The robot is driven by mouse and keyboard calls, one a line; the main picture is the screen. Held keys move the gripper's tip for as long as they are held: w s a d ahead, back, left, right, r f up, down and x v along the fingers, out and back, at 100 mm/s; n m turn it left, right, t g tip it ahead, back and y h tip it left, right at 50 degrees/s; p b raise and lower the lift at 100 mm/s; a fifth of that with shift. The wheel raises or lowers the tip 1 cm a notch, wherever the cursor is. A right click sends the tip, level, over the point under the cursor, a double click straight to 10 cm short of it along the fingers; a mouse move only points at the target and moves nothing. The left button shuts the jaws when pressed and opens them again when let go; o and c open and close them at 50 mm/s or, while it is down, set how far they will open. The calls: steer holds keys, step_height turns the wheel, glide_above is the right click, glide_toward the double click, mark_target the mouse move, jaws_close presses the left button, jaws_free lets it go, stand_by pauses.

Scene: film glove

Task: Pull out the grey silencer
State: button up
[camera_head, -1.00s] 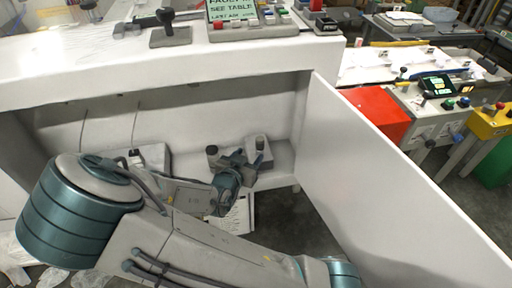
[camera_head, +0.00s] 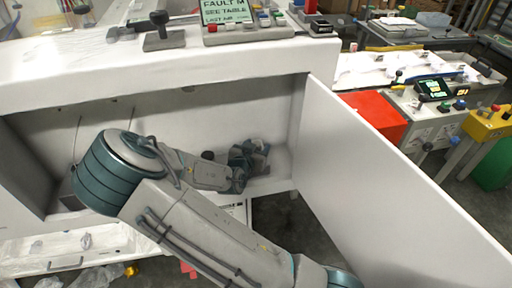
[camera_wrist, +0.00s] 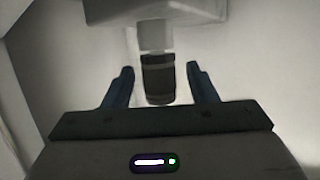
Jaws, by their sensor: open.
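The silencer (camera_wrist: 158,82) is a dark grey ribbed cylinder in the wrist view. A paler neck (camera_wrist: 154,37) joins it to a light block (camera_wrist: 150,8) at the top of the picture. My gripper (camera_wrist: 165,78) is open, with one blue-grey finger on each side of the silencer and a gap on both sides. In the head view my gripper (camera_head: 250,155) is inside the open white cabinet (camera_head: 240,100), near its right end. There it hides the silencer between its fingers.
A small dark cylinder (camera_head: 208,155) shows just left of my gripper. The open cabinet door (camera_head: 370,170) stands to the right of my arm. A panel with a fault screen (camera_head: 226,10) and a black handle (camera_head: 160,30) sit on the cabinet top.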

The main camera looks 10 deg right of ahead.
mark_target(257, 143)
steer(key=c, duration=1.1)
steer(key=shift+r+p, duration=0.45)
steer(key=shift+r, duration=0.15)
steer(key=shift+r+p, duration=1.45)
steer(key=shift+r, duration=0.3)
steer(key=shift+r+p, duration=1.25)
steer(key=shift+r, duration=0.25)
